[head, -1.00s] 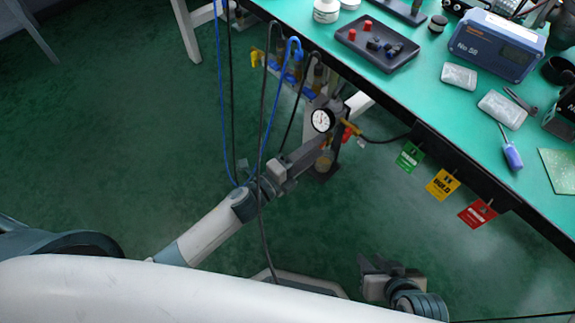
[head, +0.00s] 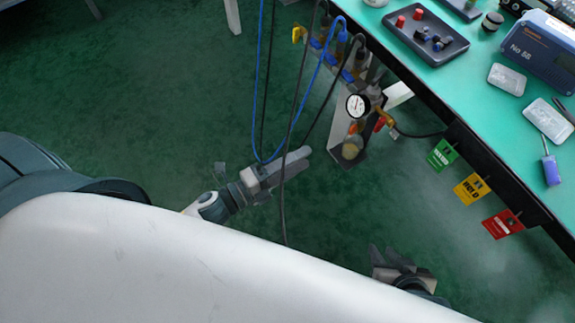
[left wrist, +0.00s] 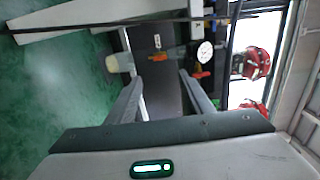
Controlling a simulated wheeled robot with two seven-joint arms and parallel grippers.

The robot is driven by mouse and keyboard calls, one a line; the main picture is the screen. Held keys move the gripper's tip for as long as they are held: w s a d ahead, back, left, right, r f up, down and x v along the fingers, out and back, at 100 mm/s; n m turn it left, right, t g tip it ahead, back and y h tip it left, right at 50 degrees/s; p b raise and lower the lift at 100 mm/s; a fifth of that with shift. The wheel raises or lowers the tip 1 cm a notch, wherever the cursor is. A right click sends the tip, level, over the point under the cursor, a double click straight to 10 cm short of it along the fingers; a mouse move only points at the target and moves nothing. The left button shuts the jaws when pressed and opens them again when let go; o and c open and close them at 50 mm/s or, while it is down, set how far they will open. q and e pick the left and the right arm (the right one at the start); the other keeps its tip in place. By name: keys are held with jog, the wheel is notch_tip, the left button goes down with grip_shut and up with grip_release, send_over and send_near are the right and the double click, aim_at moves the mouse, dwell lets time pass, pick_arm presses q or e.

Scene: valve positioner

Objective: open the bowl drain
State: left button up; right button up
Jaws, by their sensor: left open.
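The filter regulator with its round white gauge (head: 357,105) hangs by the bench's near edge. Its pale bowl (head: 352,147) is at the lower end, beside a grey plate. The bowl also shows in the left wrist view (left wrist: 118,63), left of the gauge (left wrist: 205,52). The drain itself is too small to make out. My left gripper (head: 299,162) is open and empty, apart from the bowl and to its left. In the left wrist view its fingers (left wrist: 160,88) point toward the grey plate. My right gripper (head: 386,258) looks open and empty, low above the floor.
Blue and black hoses (head: 268,90) hang down across my left gripper in the head view. Green, yellow (head: 471,188) and red tags hang from the bench edge. The green bench top (head: 470,95) holds a dark parts tray (head: 455,50) and instruments. Floor to the left is clear.

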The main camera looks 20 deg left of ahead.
pick_arm(q)
jog(key=shift+v, duration=1.5)
